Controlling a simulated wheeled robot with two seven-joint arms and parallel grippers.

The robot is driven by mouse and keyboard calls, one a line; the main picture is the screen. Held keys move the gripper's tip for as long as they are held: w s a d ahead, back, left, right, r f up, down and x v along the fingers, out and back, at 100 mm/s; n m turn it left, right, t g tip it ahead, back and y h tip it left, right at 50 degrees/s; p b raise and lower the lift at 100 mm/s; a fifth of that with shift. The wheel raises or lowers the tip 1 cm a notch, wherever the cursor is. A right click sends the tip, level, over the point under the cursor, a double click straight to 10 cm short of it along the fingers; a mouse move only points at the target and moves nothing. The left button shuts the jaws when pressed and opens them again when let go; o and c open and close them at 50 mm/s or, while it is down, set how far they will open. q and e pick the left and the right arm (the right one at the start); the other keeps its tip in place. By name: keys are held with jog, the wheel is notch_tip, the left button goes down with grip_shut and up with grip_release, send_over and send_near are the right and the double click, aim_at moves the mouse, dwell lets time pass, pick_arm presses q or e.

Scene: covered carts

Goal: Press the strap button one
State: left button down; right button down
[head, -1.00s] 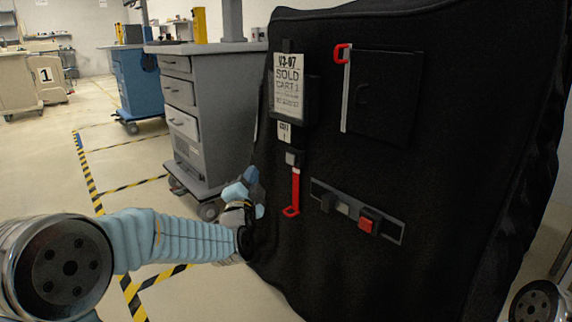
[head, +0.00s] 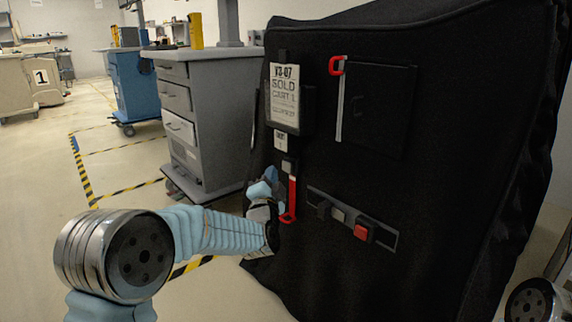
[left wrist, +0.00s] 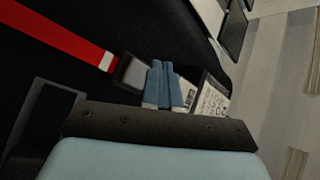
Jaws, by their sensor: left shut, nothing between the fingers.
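The strap button (head: 288,166) is a small grey block at the top of a red strap (head: 292,196) on the black cart cover (head: 420,200). A small label (head: 280,140) hangs above it. My left gripper (head: 270,174) is shut and empty, just left of the button in the head view. In the left wrist view its blue fingers (left wrist: 161,66) lie together beside the grey block (left wrist: 131,72), with the red strap (left wrist: 60,30) running to the upper left. I cannot tell whether they touch the block. My right gripper is out of view.
A grey panel (head: 388,243) with a red button (head: 361,232) sits lower right on the cover. A sign reading SOLD (head: 284,95) and a flap with a red pull (head: 337,66) are above. A grey drawer cart (head: 205,120) stands at the left.

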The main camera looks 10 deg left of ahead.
aim_at(283, 164)
pick_arm(q)
jog(key=shift+w+d, duration=0.5)
jog(key=shift+w, duration=0.15)
dwell(1.7)
jog(key=shift+w+d, duration=0.25)
jog(key=shift+w, duration=0.05)
jog(key=shift+w+d, duration=0.35)
jog(key=shift+w, duration=0.1)
dwell(1.0)
jog(key=shift+s, duration=0.1)
jog(key=shift+s+a, duration=0.55)
jog(key=shift+s, duration=0.15)
